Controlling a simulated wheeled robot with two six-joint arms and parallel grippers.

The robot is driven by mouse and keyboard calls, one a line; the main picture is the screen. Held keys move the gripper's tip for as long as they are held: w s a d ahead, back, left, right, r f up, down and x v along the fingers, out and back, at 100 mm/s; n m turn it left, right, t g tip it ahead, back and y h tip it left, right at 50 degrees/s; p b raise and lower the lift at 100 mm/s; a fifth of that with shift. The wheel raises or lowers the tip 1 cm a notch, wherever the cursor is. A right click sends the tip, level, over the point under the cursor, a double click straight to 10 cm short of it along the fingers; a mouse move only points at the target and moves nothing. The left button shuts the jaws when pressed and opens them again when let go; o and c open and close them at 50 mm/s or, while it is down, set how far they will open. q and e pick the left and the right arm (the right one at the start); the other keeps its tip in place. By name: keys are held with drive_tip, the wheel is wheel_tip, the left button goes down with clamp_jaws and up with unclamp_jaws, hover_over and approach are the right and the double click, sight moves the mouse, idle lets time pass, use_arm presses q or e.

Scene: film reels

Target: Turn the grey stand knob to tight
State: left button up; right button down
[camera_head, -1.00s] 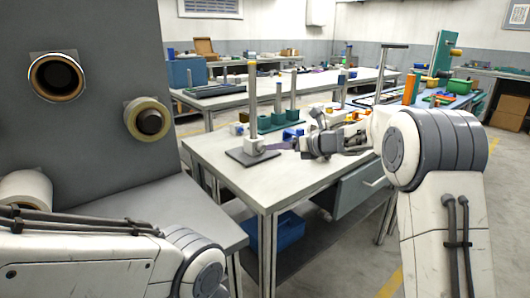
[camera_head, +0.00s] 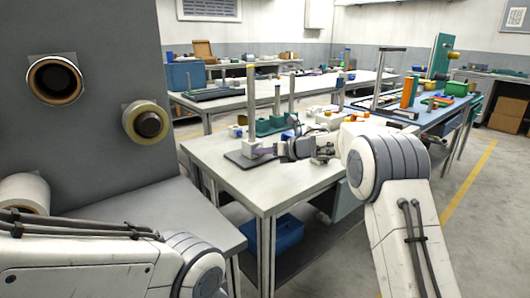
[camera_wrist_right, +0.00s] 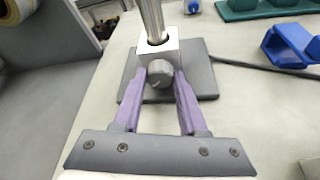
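The stand has a dark grey base plate (camera_head: 238,161) on the near white table, with a pale block and an upright metal post (camera_head: 251,105). In the right wrist view, the grey round knob (camera_wrist_right: 160,75) is on the block's near face (camera_wrist_right: 174,57). My right gripper (camera_head: 264,150) reaches the stand from the right. In the wrist view its purple fingers (camera_wrist_right: 161,80) are apart, one on each side of the knob. Their tips are very close to it; contact is not clear. My left arm shows at bottom left, but its gripper is out of view.
The near table (camera_head: 265,195) is bare in front of the stand. A green holder (camera_head: 270,126) with posts stands behind it, and a blue part (camera_wrist_right: 288,45) lies to the right. A grey panel (camera_head: 90,120) with reels rises at the left.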

drive_tip(key=shift+d+r+m+y+p, duration=0.15)
drive_tip(key=shift+m+y+p, duration=0.7)
drive_tip(key=shift+p, duration=1.05)
drive_tip(key=shift+m+g+p, duration=0.35)
drive_tip(key=shift+m+g, duration=0.05)
drive_tip(key=shift+m, duration=0.15)
drive_tip(key=shift+f, duration=0.25)
drive_tip(key=shift+c, duration=2.2)
unclamp_jaws()
